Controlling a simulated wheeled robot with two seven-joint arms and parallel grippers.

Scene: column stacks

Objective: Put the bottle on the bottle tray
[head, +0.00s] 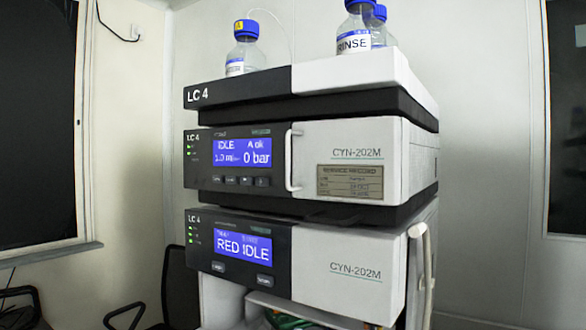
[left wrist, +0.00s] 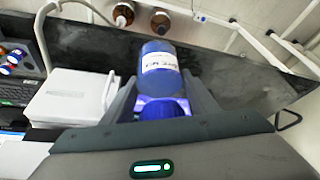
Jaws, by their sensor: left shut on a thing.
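My left gripper (left wrist: 160,88) is shut on a clear bottle (left wrist: 158,70) with a blue cap and a white label, whose print is too small to read. The cap points toward my wrist. The bottle tray (head: 344,72) appears to be the white and black top of the LC 4 stack in the head view. A blue-capped bottle (head: 245,52) stands on its left part. A bottle labelled RINSE (head: 353,38) stands on its right part, partly covering another blue-capped bottle (head: 380,28). Neither gripper shows in the head view.
Below the tray are two instrument modules, the upper (head: 352,160) with a white handle and the lower (head: 345,270). In the left wrist view, a dark bench top (left wrist: 90,50) holds a white box (left wrist: 70,97) and a rack of vials (left wrist: 14,60). Brown bottles (left wrist: 123,14) stand beyond.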

